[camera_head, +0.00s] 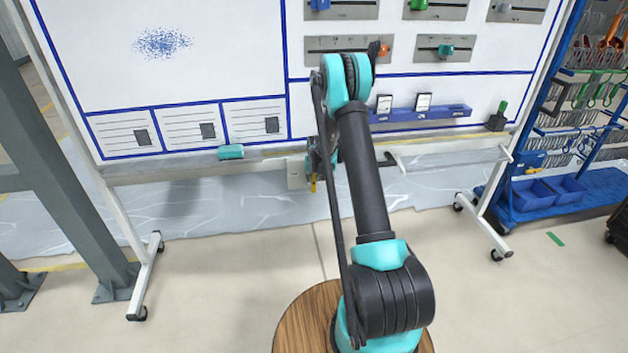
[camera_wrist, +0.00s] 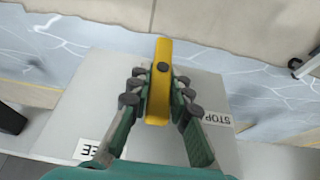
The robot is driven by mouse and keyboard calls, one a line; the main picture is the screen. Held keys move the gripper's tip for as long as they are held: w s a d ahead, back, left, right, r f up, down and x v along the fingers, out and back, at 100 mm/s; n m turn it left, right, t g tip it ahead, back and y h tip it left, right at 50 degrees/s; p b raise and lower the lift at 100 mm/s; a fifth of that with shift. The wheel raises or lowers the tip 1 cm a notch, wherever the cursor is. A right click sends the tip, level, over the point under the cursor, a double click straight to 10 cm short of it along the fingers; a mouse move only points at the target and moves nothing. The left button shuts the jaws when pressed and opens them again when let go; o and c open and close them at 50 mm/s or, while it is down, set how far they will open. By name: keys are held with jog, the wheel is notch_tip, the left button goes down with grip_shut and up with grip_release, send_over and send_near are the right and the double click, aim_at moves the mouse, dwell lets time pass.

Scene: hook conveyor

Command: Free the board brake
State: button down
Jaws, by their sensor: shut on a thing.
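The brake is a yellow lever (camera_wrist: 164,52) with a dark round pin, on a grey plate (camera_wrist: 90,95). A "STOP" label (camera_wrist: 217,119) sits right of the lever in the wrist view. Another label, reading "EE" in its visible part (camera_wrist: 97,151), is at lower left. The lever's near end lies between the two labels. My gripper (camera_wrist: 157,92) is shut on the lever, with fingers on both sides. In the head view my gripper (camera_head: 313,168) is at the board's lower edge, mostly behind my arm, and a bit of yellow shows below it.
The whiteboard (camera_head: 225,60) stands on wheeled legs (camera_head: 150,275). A teal eraser (camera_head: 231,152) lies on its lower ledge. A blue strip with cards (camera_head: 455,111) is at right. A blue tool rack (camera_head: 545,190) stands farther right. The floor in front is clear.

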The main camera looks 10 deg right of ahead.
jog(key=c, duration=1.4)
grip_release()
jog(key=shift+r, duration=0.1)
jog(key=v, duration=1.1)
jog(key=shift+s+r, duration=0.25)
jog(key=shift+r, duration=0.1)
jog(key=shift+a, duration=0.1)
